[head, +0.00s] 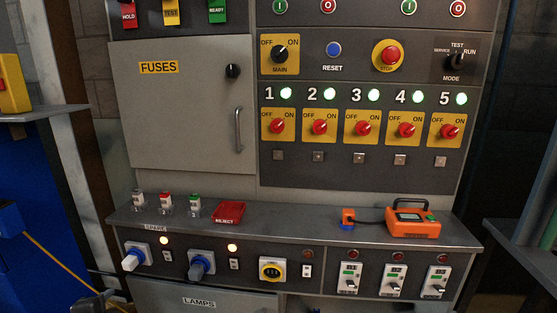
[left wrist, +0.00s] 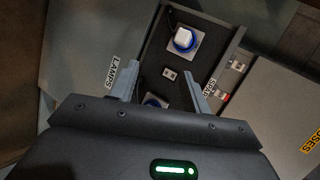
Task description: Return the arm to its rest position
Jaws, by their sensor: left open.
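My left gripper (left wrist: 160,80) is open in the left wrist view, its two grey fingers apart with nothing held between them. Beyond the fingers are the white plug in its blue socket (left wrist: 184,38), a small switch and part of a second blue socket (left wrist: 154,101). A dark shape at the bottom left of the head view may be part of my left arm, but I cannot tell. My right gripper is in neither view.
The fuses door (head: 185,115) is shut.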

